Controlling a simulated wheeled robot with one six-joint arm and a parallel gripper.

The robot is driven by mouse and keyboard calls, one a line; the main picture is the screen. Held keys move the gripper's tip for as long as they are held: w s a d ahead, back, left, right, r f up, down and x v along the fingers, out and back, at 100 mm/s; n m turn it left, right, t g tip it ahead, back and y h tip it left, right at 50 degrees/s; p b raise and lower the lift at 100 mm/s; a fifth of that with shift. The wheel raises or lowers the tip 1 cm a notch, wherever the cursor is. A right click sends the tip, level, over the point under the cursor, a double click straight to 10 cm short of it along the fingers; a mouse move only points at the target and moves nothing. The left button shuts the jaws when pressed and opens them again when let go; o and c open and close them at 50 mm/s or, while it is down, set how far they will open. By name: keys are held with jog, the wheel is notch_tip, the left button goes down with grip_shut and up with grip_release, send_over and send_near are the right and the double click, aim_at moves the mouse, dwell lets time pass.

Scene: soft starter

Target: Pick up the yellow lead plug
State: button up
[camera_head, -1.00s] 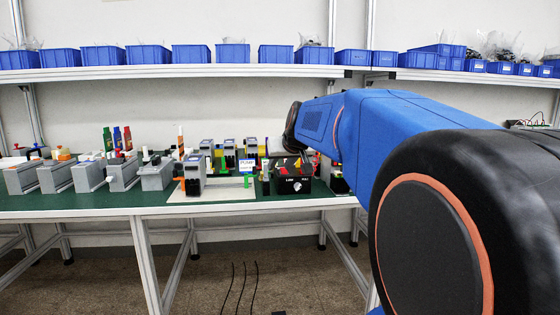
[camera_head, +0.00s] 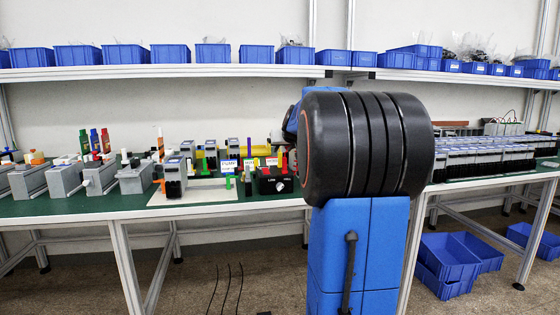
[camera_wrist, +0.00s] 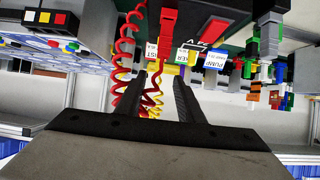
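A small yellow upright piece (camera_head: 281,156), which may be the yellow lead plug, stands by a black box with a dial (camera_head: 275,181) on the green bench. A red plug (camera_wrist: 168,25) with a red coiled lead shows in the wrist view. No hold is visible. My arm hides the gripper in the head view.
Grey device blocks (camera_head: 65,181) line the left of the bench (camera_head: 120,208). Several dark-fronted units (camera_head: 490,160) stand on the right. Label signs (camera_wrist: 217,57) and coloured connectors (camera_wrist: 268,45) crowd the area beyond my fingers. Blue bins (camera_head: 450,262) sit below.

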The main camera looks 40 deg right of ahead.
aim_at(280, 160)
jog(key=shift+x, duration=3.95)
jog(key=shift+s+f, duration=0.1)
grip_shut()
